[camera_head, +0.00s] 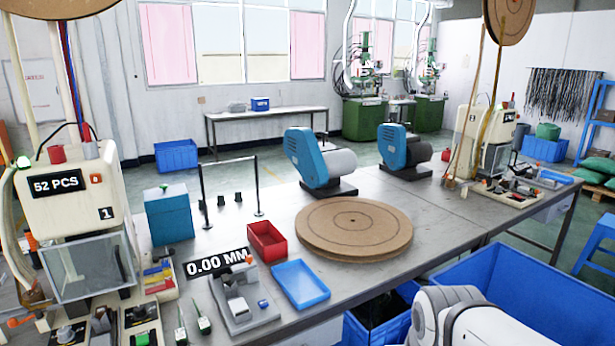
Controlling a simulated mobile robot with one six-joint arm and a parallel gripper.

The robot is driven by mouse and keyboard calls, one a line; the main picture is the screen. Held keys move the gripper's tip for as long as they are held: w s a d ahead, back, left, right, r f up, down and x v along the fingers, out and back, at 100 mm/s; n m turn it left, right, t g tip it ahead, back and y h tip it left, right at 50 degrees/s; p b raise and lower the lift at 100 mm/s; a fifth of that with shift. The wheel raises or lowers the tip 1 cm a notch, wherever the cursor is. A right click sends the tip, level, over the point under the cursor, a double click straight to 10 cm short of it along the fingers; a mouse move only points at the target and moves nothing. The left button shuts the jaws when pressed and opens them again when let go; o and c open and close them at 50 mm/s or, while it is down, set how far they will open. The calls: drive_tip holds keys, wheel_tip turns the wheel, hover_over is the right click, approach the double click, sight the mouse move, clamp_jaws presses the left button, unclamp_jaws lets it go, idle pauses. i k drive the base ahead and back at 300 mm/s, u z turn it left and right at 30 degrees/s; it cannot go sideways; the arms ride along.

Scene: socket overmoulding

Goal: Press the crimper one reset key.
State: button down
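Crimper one (80,205) is the cream machine at the left of the bench, marked with a "1" plate (106,213). Its black display (57,184) reads "52 PCS". A small orange-red key (96,178) sits on its front face, right of the display; its marking is too small to read surely. Nothing covers this key. A clear guard box (88,268) is below the display. My white arm shows at the bottom right, far from crimper one. My gripper is not in view.
The metal bench (385,195) carries a teal box (170,214), a red tray (267,240), a blue tray (300,284), a gauge reading "0.00 MM" (216,263) and a round brown board (353,228). A second crimper (490,135) stands at the far right. Blue crates (530,290) stand near my arm.

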sight(95, 178)
drive_tip(key=u, duration=1.7)
